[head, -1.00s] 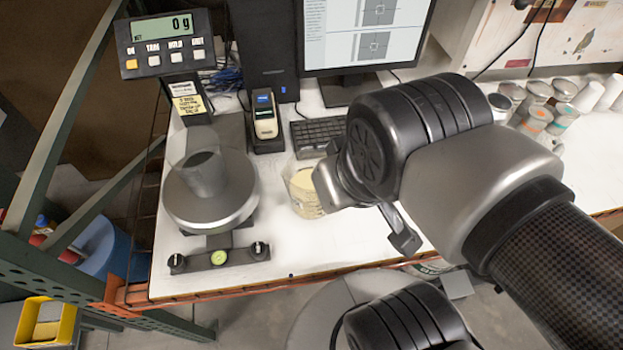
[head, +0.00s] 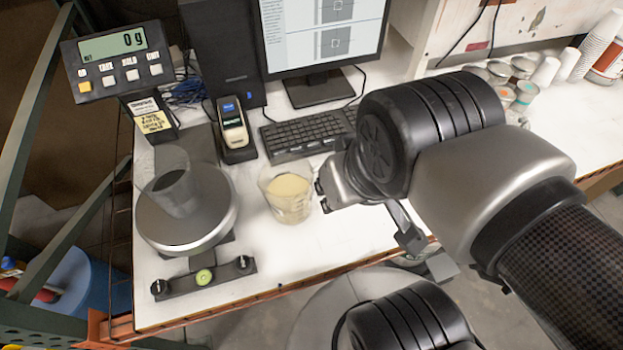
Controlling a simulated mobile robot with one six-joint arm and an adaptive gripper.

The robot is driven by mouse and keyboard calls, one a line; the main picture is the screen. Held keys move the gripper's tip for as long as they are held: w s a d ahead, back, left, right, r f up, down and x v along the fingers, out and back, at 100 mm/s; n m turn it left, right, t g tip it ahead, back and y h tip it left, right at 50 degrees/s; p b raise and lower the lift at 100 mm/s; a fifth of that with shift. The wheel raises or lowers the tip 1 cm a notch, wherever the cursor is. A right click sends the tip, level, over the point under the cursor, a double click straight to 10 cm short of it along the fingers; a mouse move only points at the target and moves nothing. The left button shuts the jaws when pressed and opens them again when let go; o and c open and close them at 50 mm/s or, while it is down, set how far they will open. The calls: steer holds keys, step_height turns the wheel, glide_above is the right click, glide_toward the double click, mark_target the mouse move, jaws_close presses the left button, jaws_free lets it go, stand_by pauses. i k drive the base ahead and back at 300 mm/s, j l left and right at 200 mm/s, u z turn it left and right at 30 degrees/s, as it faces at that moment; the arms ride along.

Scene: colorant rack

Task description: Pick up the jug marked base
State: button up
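A clear jug (head: 288,198) with cream-coloured contents stands upright on the white bench, just left of my gripper. No marking on it is readable from here. A second clear, greyish jug (head: 172,190) stands on the round pan of the scale further left, and it looks empty. My gripper (head: 325,190) is at the end of the arm, close to the right side of the cream-filled jug. My wrist hides most of the fingers, so I cannot tell their opening or whether they touch the jug.
The scale (head: 208,235) stands at the left, its display (head: 115,60) reading 0 g. A keyboard (head: 305,133), a monitor (head: 322,30) and a small handheld device (head: 235,125) are behind the jug. Cups and cans (head: 522,90) stand at the right. Bench front is mostly clear.

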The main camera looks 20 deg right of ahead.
mark_target(286, 182)
steer(key=j+z, duration=0.3)
steer(key=z, duration=0.15)
steer(key=k+j+z, duration=0.2)
steer(key=z, duration=0.2)
steer(key=k+j+z, duration=0.15)
steer(key=j+z, duration=0.15)
steer(key=z, duration=0.15)
steer(key=k+j, duration=0.35)
